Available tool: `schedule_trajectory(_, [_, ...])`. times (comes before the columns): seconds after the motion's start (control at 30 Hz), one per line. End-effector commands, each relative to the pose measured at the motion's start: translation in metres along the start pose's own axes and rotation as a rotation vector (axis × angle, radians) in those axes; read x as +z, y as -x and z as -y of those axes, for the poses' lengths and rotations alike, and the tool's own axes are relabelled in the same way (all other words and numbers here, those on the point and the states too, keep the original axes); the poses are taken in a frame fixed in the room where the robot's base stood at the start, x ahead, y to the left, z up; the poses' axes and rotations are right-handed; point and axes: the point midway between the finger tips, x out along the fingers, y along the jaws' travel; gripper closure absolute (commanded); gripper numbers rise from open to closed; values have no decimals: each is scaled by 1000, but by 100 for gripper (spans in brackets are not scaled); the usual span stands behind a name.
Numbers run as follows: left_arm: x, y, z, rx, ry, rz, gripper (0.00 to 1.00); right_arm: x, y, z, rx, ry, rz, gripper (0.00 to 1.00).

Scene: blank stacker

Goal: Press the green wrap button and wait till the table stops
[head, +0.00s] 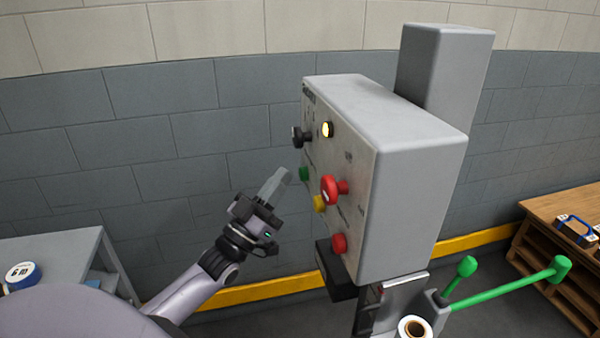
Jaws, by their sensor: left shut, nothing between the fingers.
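The green button (304,173) is on the left-facing front panel of a grey control box (415,170), left of a yellow button (320,203). My left gripper (277,182) is shut and empty. Its fingertips point up and right, close to the green button in the picture. I cannot tell whether they touch it. A small lamp (327,129) on the panel glows orange-white. The turning table does not show in this view. My right gripper is not in view.
The panel also carries a black knob (300,137), a red mushroom button (333,189) and a lower red button (339,243). Green-ended levers (510,287) stick out below the box. A wooden bench (568,220) stands right, a grey table (60,248) left.

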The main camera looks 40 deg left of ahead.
Motion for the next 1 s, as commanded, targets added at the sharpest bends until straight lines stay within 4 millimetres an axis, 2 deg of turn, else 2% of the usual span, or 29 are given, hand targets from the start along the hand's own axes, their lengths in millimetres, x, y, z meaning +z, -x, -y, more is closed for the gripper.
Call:
schedule_trajectory(0.3, [-1,1,1,0,-1,0,100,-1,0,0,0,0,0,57])
schedule_trajectory(0.73, [-22,30,22,0,-2,3,100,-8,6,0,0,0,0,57])
schedule_trajectory(1.0, [-26,35,26,0,0,-1,100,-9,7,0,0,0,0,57])
